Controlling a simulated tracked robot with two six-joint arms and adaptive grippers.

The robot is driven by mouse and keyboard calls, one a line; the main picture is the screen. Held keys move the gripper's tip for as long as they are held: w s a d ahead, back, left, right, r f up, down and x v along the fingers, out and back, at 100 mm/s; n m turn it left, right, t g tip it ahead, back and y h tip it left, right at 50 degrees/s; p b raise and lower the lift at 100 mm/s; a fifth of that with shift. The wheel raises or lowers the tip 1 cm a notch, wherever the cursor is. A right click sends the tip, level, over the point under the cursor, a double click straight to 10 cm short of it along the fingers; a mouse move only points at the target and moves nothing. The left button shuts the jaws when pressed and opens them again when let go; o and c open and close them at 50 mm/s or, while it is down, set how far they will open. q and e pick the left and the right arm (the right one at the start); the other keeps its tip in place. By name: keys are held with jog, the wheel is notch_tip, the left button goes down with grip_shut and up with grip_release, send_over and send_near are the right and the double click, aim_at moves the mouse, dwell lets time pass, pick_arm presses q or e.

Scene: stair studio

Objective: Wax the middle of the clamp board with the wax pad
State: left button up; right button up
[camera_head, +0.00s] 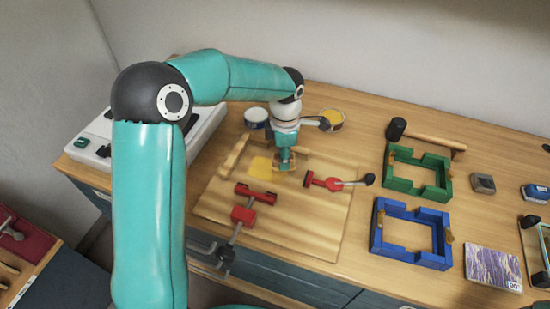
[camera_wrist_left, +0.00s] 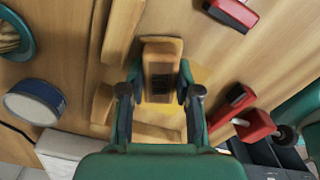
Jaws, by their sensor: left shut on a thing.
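The clamp board (camera_head: 300,225) is a pale wooden panel lying on the bench, with red clamps on it. My left gripper (camera_head: 285,162) is low over its upper part. In the left wrist view the gripper (camera_wrist_left: 161,92) is shut on a wooden block (camera_wrist_left: 160,52) with a dark mark, apparently the wax pad. The head view mostly hides this block behind the fingers. A yellow patch (camera_head: 260,168) lies on the board just left of the gripper. I cannot tell whether the pad touches the board. My right gripper is not in view.
Red clamps (camera_head: 243,215) (camera_head: 325,182) stand on the board near the gripper. Behind it are a blue-white tin (camera_head: 256,117) and a yellow-filled tin (camera_head: 331,118). A mallet (camera_head: 425,135), green frame (camera_head: 417,172) and blue frame (camera_head: 412,234) lie to the right.

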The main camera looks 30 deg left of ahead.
aim_at(275, 186)
pick_arm(q)
jog(key=shift+w, duration=0.2)
jog(key=shift+f, duration=0.1)
jog(key=shift+s+f+b, duration=0.15)
jog(key=shift+s+b, duration=0.3)
jog(key=shift+b, duration=0.35)
jog(key=shift+s+d+b, duration=0.2)
jog(key=shift+s+b, duration=0.2)
jog(key=shift+s, duration=0.3)
jog(key=shift+s+d+b, duration=0.2)
jog(key=shift+s+b, duration=0.15)
jog(key=shift+s, duration=0.35)
jog(key=shift+s+d+b, duration=0.15)
jog(key=shift+s+b, duration=0.4)
jog(key=shift+s, duration=0.2)
jog(key=shift+s+d+r+b, duration=0.15)
jog(key=shift+s+b, duration=0.1)
jog(key=shift+s, duration=0.3)
jog(key=shift+s+d+r+b, duration=0.1)
jog(key=shift+s+b, duration=0.1)
jog(key=shift+s, duration=0.3)
jog(key=shift+r, duration=0.1)
jog(key=shift+r+p, duration=2.2)
jog(key=shift+r, duration=0.8)
